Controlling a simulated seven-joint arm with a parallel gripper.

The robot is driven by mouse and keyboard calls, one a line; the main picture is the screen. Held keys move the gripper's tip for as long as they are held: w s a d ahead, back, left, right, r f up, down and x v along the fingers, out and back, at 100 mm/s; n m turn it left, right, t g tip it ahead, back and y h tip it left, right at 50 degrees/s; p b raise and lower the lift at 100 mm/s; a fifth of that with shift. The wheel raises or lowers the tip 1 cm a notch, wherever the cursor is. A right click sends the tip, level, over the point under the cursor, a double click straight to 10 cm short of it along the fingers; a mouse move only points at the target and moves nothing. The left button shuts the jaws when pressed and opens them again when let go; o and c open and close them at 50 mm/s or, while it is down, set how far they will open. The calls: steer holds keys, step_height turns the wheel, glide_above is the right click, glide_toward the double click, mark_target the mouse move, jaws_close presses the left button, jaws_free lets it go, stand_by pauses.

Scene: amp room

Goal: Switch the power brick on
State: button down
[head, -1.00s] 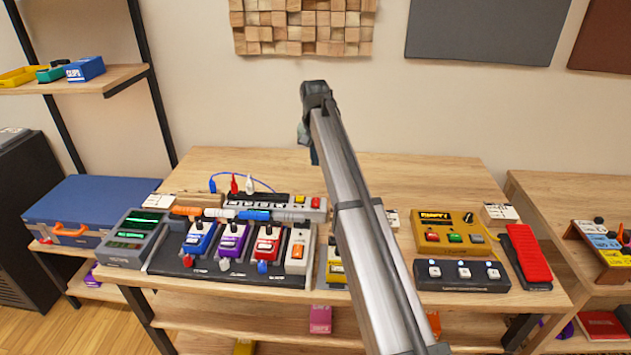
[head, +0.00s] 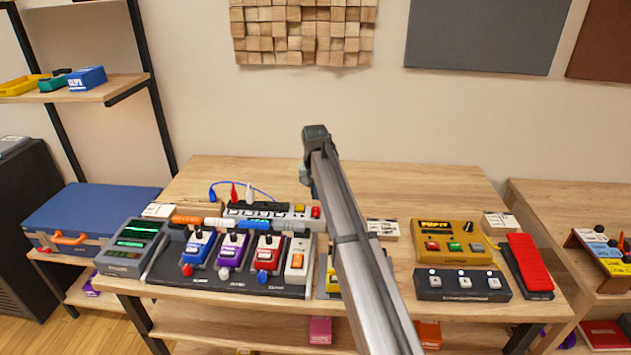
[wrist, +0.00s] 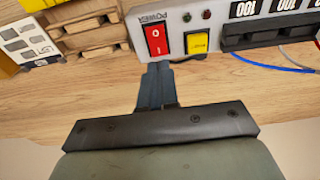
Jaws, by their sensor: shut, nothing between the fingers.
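The power brick is a long pale-grey box (head: 240,212) at the back of the pedalboard in the head view. In the wrist view its end panel (wrist: 176,47) carries a red rocker switch (wrist: 157,40) marked POWER, 0 and I. A yellow button (wrist: 196,42) and two small dull lamps sit beside the rocker. I cannot tell which side of the rocker is pressed. My gripper (wrist: 157,72) is shut and empty, its tips close to the brick's edge by the rocker. Whether they touch is unclear. In the head view my arm hides the fingertips.
Blue, purple and red pedals (head: 233,250) stand in front of the brick. Blue, red and white cable plugs rise behind it. A yellow pedal unit (head: 447,238) and a dark footswitch (head: 462,285) lie to the right. The table behind the brick is bare.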

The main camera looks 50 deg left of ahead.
mark_target(316, 208)
steer(key=shift+w+a+f, duration=0.15)
steer(key=shift+f, duration=1.75)
steer(key=shift+f, duration=0.2)
steer(key=shift+s+d+r, duration=0.2)
steer(key=shift+s+d, duration=0.3)
steer(key=shift+r, duration=0.1)
step_height(316, 208, up, 14)
steer(key=s+d, duration=0.1)
steer(key=shift+d, duration=0.1)
